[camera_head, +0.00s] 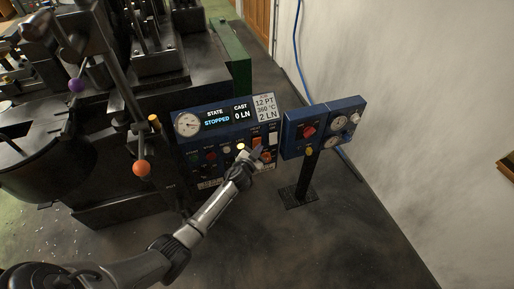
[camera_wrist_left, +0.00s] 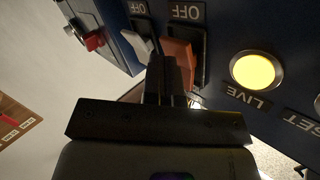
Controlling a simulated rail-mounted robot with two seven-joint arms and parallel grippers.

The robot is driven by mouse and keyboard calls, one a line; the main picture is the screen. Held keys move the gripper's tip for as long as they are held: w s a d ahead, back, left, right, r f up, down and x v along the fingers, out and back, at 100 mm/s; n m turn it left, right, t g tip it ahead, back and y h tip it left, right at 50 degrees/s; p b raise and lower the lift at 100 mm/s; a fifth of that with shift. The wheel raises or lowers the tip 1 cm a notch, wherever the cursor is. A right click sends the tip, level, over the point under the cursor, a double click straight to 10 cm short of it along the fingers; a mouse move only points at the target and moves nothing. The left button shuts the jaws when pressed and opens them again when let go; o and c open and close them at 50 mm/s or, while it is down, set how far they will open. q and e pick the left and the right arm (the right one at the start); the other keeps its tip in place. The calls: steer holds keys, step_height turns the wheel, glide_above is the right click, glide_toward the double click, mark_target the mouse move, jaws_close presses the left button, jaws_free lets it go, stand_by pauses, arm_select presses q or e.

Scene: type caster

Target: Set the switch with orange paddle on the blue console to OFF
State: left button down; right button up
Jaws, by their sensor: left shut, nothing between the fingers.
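The blue console (camera_head: 180,143) stands in the middle of the head view, its screen reading STOPPED. The switch with the orange paddle (camera_head: 257,141) is at its lower right, partly behind my left gripper (camera_head: 250,158). In the left wrist view the orange paddle (camera_wrist_left: 181,60) juts out beside an upside-down OFF label. My left gripper (camera_wrist_left: 163,72) is shut and empty there, its fingertips right at the paddle. Whether they touch it, and which way the paddle is set, I cannot tell. My right gripper is not in view.
A white paddle switch (camera_wrist_left: 133,43) with its own OFF label sits close beside the orange one. A lit yellow LIVE lamp (camera_wrist_left: 257,70) is on the other side. A second blue panel (camera_head: 290,135) with a red knob (camera_head: 308,131) stands on a post to the right.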

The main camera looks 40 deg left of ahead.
arm_select(q)
steer(key=shift+d+r, duration=0.1)
stand_by(0.4)
steer(key=shift+s+d+r+p, duration=0.2)
steer(key=shift+s+d+p, duration=0.25)
steer(key=shift+d, duration=0.15)
steer(key=shift+w, duration=0.1)
steer(key=d, duration=0.1)
steer(key=s+d+r+p, duration=0.1)
steer(key=s+d+p, duration=0.1)
steer(key=d, duration=0.1)
steer(key=shift+s+r, duration=0.2)
steer(key=shift+r, duration=0.15)
stand_by(0.5)
